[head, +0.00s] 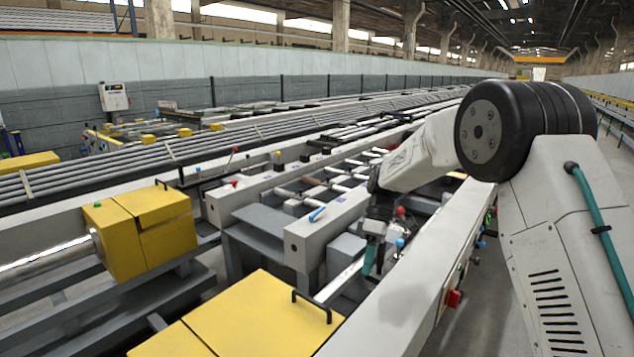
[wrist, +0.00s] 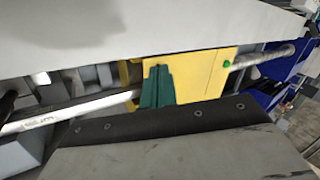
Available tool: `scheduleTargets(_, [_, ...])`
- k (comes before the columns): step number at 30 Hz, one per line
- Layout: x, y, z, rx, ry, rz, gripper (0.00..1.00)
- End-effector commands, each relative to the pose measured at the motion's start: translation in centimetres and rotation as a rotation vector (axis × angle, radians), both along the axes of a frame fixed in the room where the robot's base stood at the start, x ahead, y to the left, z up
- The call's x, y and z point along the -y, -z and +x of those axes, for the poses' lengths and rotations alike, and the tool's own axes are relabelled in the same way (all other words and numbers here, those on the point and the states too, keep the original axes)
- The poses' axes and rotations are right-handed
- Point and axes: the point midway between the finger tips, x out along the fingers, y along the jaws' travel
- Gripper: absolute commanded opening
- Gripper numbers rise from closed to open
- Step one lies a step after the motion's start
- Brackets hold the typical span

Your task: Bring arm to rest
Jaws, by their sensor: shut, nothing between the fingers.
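My arm reaches in from the right side of the head view and bends down over the runout table (head: 400,300). My gripper (head: 369,262) hangs at the arm's end, low between the table's grey beams, and my own arm hides part of it. In the wrist view its teal fingers (wrist: 157,88) are shut together with nothing held. Behind them, in that view, are a yellow housing (wrist: 205,75) and a metal bar (wrist: 60,113). I cannot tell whether the fingertips touch anything.
Yellow covers with black handles (head: 255,320) stand front left of the gripper. Small levers with red and blue knobs (head: 316,214) rise from the beams close by. A red switch (head: 453,299) is on the near beam's side. Open floor (head: 495,300) shows beside it.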

Motion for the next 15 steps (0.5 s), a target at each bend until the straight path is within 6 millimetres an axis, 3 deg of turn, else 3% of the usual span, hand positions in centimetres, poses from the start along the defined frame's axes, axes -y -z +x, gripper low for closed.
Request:
scheduleTargets(1, [1.0, -1.8, -1.8, 0.0, 0.083, -0.061, 0.0])
scheduleTargets(6, [4.1, -6.3, -7.9, 0.003, 0.362, -0.252, 0.0])
scheduleTargets(15, [8.7, -11.5, -19.6, 0.067, 0.775, -0.464, 0.0])
